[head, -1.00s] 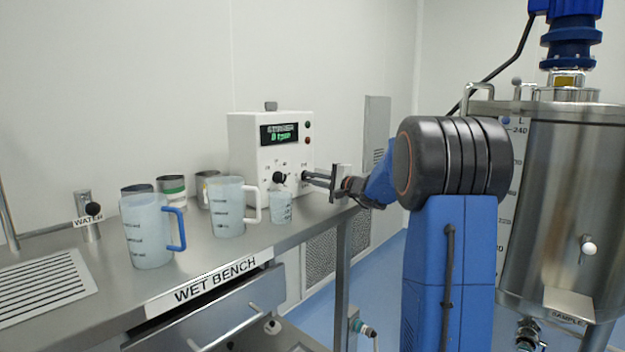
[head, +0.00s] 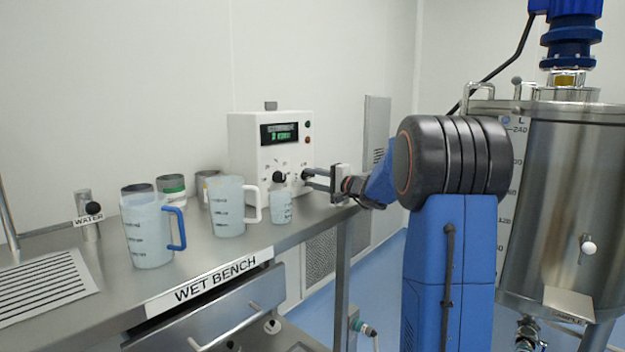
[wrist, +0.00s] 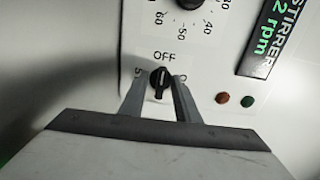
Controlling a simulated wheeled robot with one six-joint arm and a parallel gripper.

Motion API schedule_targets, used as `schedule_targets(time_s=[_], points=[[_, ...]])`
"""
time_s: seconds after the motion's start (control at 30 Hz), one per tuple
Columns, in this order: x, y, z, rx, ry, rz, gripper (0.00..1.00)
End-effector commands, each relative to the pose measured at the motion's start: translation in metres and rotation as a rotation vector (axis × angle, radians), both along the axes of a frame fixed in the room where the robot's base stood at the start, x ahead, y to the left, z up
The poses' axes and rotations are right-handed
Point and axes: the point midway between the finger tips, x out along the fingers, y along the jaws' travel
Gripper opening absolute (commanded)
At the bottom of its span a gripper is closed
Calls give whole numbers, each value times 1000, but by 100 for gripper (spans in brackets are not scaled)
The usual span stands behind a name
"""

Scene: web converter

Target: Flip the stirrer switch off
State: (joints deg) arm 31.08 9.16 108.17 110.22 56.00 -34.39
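The stirrer control box (head: 242,146) is a white unit standing at the back right of the bench. Its black stirrer switch (wrist: 159,80) is a small pointer knob below the word OFF in the wrist view. The knob stands nearly upright in that view, its top end toward OFF. My gripper (wrist: 159,84) has one finger on each side of the knob, with a gap visible at least on the left. In the head view my gripper (head: 306,179) reaches the box's lower right front, and the switch is mostly hidden there by the fingers.
A speed dial (wrist: 190,3) sits close above the switch, beside the lit display (wrist: 268,38). Red (wrist: 222,98) and green (wrist: 247,100) buttons lie to the right. A small beaker (head: 281,208) and a white-handled jug (head: 228,208) stand near my gripper's left.

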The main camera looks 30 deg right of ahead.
Motion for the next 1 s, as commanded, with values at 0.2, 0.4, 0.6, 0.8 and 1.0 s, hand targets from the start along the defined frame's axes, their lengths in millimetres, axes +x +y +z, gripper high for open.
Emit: schedule_targets(time_s=[0.2, 0.4, 0.6, 0.8, 1.0], points=[[0, 0, 1, 0, -1, -1, 29], [-12, -5, 1, 0, -1, -2, 29], [-46, -18, 2, 0, -1, -5, 29], [-84, -32, 2, 0, -2, -4, 29], [-121, -45, 1, -1, -1, -4, 29]])
